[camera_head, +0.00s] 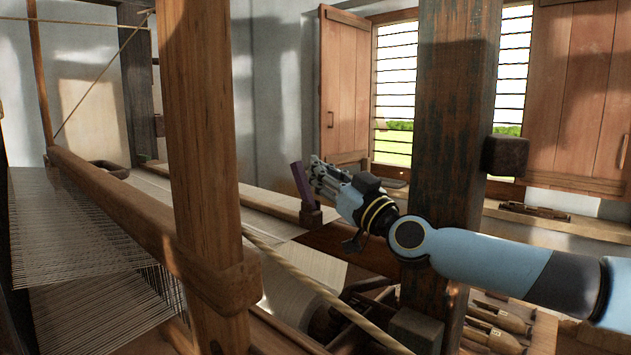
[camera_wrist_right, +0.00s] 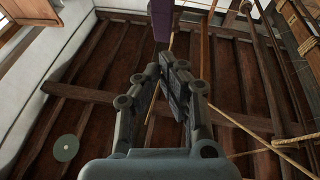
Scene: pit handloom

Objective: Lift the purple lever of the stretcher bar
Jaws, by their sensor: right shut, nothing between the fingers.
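The purple lever (camera_head: 302,185) stands up, slightly tilted, from a small wooden block on the stretcher bar (camera_head: 275,208) near the middle of the head view. Its purple end (camera_wrist_right: 160,18) also shows at the top of the right wrist view, beyond the fingertips. My right gripper (camera_head: 318,178) is just right of the lever, its fingers pointing left towards it. In the right wrist view its fingers (camera_wrist_right: 172,62) are closed together with nothing between them, and a gap seems to separate them from the lever. My left gripper is not in view.
A wooden loom post (camera_head: 205,130) stands left of the lever, and a dark post (camera_head: 453,120) stands by my right arm. A rope (camera_head: 310,283) slopes across below the lever. White warp threads (camera_head: 70,235) spread at left. Wooden shuttles (camera_head: 497,318) lie at lower right.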

